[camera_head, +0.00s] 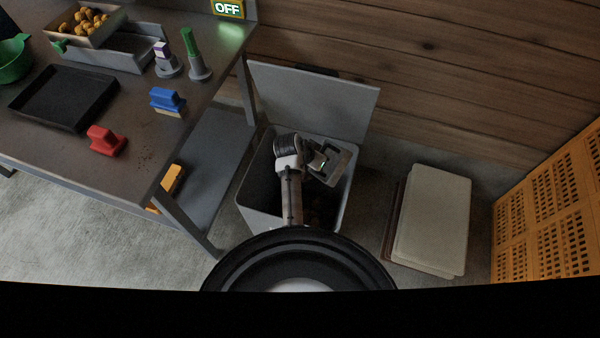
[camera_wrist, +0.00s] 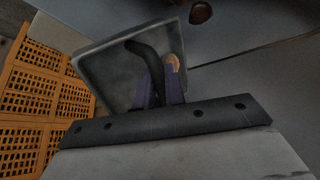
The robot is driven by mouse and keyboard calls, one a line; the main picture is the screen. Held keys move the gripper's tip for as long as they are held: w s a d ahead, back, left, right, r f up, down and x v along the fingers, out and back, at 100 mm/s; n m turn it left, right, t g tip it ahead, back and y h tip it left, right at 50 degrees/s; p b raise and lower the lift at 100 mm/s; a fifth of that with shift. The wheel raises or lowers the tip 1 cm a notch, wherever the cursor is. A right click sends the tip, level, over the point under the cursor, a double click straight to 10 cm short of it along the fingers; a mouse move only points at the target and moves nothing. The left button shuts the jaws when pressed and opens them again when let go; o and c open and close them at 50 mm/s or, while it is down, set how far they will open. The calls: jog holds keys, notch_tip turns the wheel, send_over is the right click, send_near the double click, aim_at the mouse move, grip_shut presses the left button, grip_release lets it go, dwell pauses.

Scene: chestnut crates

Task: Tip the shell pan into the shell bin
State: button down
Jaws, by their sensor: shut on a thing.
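The shell pan (camera_head: 342,170) is a small grey tray held above the mouth of the shell bin. In the wrist view the pan (camera_wrist: 105,75) looks strongly tilted, with a dark curved handle. My gripper (camera_head: 319,162) is shut on the pan; its fingers (camera_wrist: 162,95) show at the handle in the wrist view. The shell bin (camera_head: 256,216) is a tall grey box on the floor, with its lid (camera_head: 315,97) standing open at the back. Dim brown bits show inside the bin. A tan piece (camera_wrist: 172,62) shows by the fingers, and a brown piece (camera_wrist: 200,12) lies beyond the pan.
A workbench (camera_head: 60,135) on the left holds a black tray (camera_head: 65,97), a box of chestnuts (camera_head: 88,25), a red tool (camera_head: 106,140) and a blue brush (camera_head: 167,99). Pale stacked boards (camera_head: 433,220) lie right of the bin. Orange crates (camera_head: 550,225) stand far right.

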jog(key=shift+w+a+r+n+h+b, duration=0.15)
jog(key=shift+a+n+h+b, duration=0.25)
jog(key=shift+a+h+b, duration=0.95)
dwell(1.3)
jog(key=shift+d+r, duration=0.2)
jog(key=shift+d, duration=0.1)
jog(key=d+y+p, duration=0.2)
jog(key=p, duration=0.1)
jog(key=shift+s+m, duration=0.2)
jog(key=shift+m, duration=0.1)
jog(key=shift+f+y, duration=0.4)
jog(key=shift+y, duration=0.05)
